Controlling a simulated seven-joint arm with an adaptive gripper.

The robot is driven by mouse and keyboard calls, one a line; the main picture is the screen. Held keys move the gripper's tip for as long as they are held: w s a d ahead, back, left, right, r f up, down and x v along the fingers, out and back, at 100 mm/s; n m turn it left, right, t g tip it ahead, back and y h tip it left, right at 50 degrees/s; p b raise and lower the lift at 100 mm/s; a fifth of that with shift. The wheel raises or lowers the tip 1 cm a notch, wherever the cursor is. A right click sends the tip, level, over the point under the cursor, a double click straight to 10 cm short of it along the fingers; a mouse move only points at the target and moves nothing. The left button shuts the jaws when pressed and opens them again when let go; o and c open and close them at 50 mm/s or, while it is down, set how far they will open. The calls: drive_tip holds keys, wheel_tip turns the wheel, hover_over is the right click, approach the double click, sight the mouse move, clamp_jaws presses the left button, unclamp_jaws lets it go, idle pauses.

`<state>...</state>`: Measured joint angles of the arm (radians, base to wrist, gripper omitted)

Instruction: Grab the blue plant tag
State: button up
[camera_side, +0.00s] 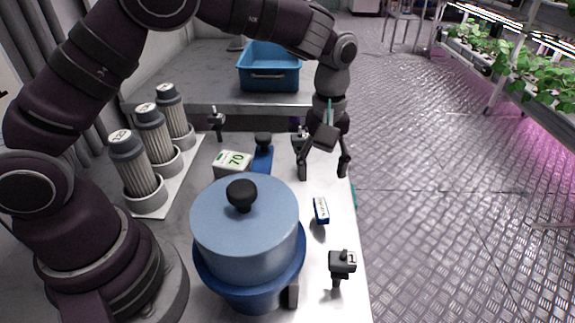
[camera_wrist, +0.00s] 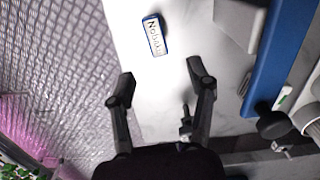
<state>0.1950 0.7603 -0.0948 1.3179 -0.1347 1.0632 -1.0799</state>
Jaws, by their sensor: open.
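The blue plant tag (camera_side: 321,209) is a small blue-edged piece with a white face and dark lettering. It lies on the white table near its right edge in the side view. In the wrist view the tag (camera_wrist: 155,36) lies at the top, ahead of my fingertips and roughly between their lines. My gripper (camera_side: 323,173) is open and empty above the table, behind the tag in the side view. Its two dark fingers (camera_wrist: 160,76) also show spread apart in the wrist view, with a gap between them and the tag. Nothing hides the tag.
A large blue lidded pot (camera_side: 245,228) stands left of the tag. A black knobbed fitting (camera_side: 342,263) stands in front of it. Three filter cylinders (camera_side: 153,135) stand left. A blue crate (camera_side: 269,69) is farther back.

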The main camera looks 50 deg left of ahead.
sight(321, 206)
drive_tip(key=f, duration=0.8)
drive_tip(key=shift+s+d+f, duration=0.1)
drive_tip(key=shift+d+f, duration=0.25)
drive_tip(key=shift+f, duration=0.05)
drive_tip(key=c, duration=0.9)
